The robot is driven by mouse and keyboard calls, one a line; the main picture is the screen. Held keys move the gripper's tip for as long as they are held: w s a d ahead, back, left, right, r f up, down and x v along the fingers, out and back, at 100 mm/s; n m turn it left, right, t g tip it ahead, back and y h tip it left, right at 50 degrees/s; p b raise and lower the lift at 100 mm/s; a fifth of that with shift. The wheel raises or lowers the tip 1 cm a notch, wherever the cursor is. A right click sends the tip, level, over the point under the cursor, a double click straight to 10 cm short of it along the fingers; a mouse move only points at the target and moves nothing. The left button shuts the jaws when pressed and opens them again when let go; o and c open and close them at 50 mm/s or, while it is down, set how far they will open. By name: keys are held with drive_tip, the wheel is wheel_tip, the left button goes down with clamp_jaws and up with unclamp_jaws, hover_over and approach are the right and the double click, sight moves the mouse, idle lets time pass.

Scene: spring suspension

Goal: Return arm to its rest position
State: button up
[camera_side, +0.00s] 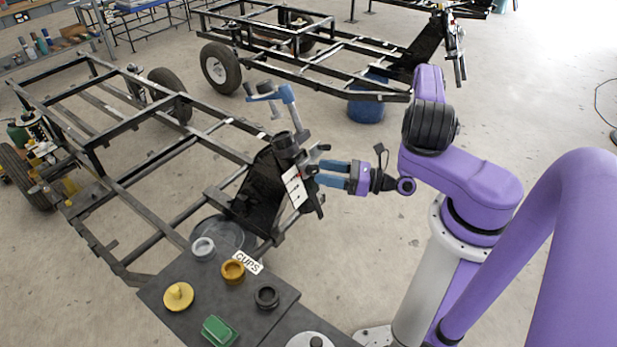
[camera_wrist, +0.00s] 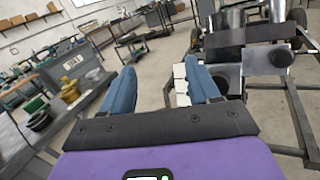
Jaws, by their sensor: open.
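My purple arm reaches left from its base. My gripper (camera_side: 318,174) points level to the left, close beside the dark upright assembly (camera_side: 268,185) at the front end of the near black frame. Its two blue fingers are apart in the wrist view (camera_wrist: 162,85). Only a white block strip (camera_wrist: 181,85) and floor show between them there, and nothing appears held. Whether the fingertips touch the assembly I cannot tell. A dark cylinder (camera_side: 287,148) stands on top of the assembly, with a blue-handled part (camera_side: 272,95) above it.
A blue drum (camera_side: 367,108) stands behind.

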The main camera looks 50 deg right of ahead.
drive_tip(key=s+a+r+n+g+y, duration=0.3)
drive_tip(key=a+r+n+g+y, duration=0.55)
drive_tip(key=n+g, duration=0.85)
drive_tip(key=s+a+r+n+h, duration=0.1)
drive_tip(key=s+r+n+h, duration=0.5)
drive_tip(key=n, duration=0.8)
drive_tip(key=s+a+r+n+h, duration=0.1)
drive_tip(key=s+r+n+h, duration=0.5)
drive_tip(key=n, duration=0.8)
drive_tip(key=s+h, duration=0.3)
drive_tip(key=h, duration=0.1)
drive_tip(key=shift+s+a+r, duration=0.15)
drive_tip(key=shift+s+a, duration=0.1)
drive_tip(key=shift+s, duration=0.15)
